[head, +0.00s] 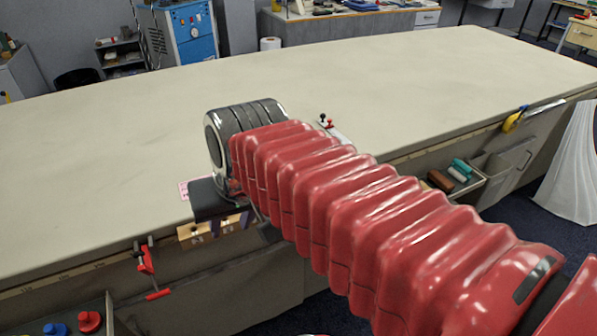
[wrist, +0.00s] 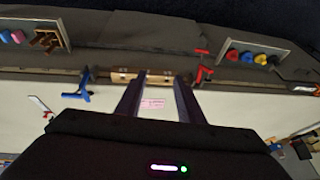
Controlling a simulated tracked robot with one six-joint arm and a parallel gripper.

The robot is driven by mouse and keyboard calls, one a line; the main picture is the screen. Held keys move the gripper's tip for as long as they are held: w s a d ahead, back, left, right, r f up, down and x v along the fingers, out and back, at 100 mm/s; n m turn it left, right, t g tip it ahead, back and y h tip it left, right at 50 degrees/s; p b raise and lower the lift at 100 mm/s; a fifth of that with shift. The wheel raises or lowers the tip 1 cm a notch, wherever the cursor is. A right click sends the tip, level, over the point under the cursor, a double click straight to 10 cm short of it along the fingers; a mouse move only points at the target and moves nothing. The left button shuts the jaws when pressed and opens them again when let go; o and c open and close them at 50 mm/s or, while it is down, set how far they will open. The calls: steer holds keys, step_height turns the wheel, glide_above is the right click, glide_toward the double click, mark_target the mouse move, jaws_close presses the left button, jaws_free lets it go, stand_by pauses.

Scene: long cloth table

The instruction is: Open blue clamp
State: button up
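The blue clamp (wrist: 80,86) shows in the wrist view, left of my gripper, at the table's edge with its blue bar over the pale tabletop. I cannot make out the blue clamp in the head view, where my red arm covers part of the table edge. My gripper (wrist: 158,82) is open, with two dark purple fingers apart and nothing between them but the table edge. It also shows in the head view (head: 230,222), beside the front edge. The fingers are apart from the blue clamp.
A red clamp (wrist: 203,68) sits on the edge, right of my gripper in the wrist view. A wooden block (wrist: 123,74) and a pink-and-white card (wrist: 152,103) are near the fingers. The tabletop (head: 420,80) is mostly clear.

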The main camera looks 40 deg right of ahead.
steer(key=w+d+m+y, duration=0.1)
steer(key=w+d+m, duration=0.2)
steer(key=d, duration=0.8)
steer(key=w+d+m+y, duration=0.1)
steer(key=w+d+m, duration=0.2)
steer(key=d+m, duration=0.5)
steer(key=w+d+m+g+y, duration=0.1)
steer(key=w+d+m, duration=0.2)
steer(key=d, duration=1.1)
steer(key=m, duration=0.3)
steer(key=shift+w+f+y, duration=0.2)
steer(key=shift+w+y, duration=0.05)
steer(key=shift+y, duration=0.15)
steer(key=x, duration=1.3)
steer(key=shift+f, duration=0.45)
steer(key=shift+c, duration=0.6)
